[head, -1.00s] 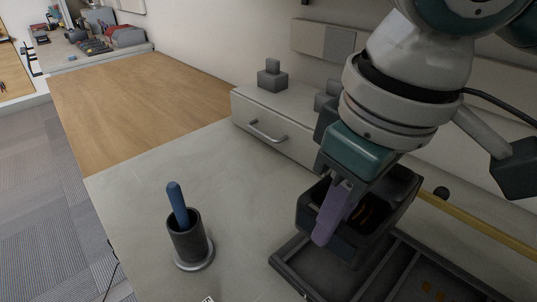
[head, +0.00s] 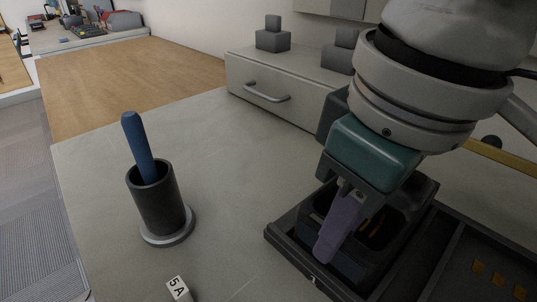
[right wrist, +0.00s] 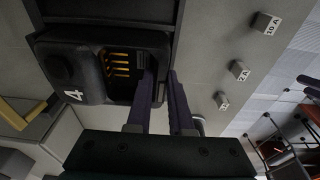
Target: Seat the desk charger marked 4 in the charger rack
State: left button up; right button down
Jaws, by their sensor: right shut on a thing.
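The desk charger (head: 412,207) is a dark open box with orange contacts inside. In the right wrist view the charger (right wrist: 92,88) carries a white 4. My right gripper (head: 338,228) points down with purple fingers shut on one charger wall. These fingers also show in the right wrist view (right wrist: 163,98). The dark charger rack (head: 285,250) lies under the charger. The charger is at the rack's left bay, its lower part within the bay's outline. I cannot tell whether it rests on the bay floor. My left gripper is not in view.
A dark cup (head: 158,205) with a blue-handled tool (head: 138,145) stands left on the grey worktop. A white block marked 5A (head: 178,287) lies near the front. A drawer unit (head: 270,88) stands behind. Bare worktop separates cup and rack.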

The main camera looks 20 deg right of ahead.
jog(key=shift+f, duration=0.1)
jog(key=c, duration=0.8)
grip_release()
jog(key=r+p, duration=0.1)
jog(key=r, duration=0.3)
jog(key=s+r+p, duration=0.1)
jog(key=r+p, duration=0.1)
jog(key=r, duration=0.2)
jog(key=r+p, duration=0.2)
jog(key=r, duration=0.2)
jog(key=shift+s+d, duration=0.25)
jog(key=shift+s, duration=0.1)
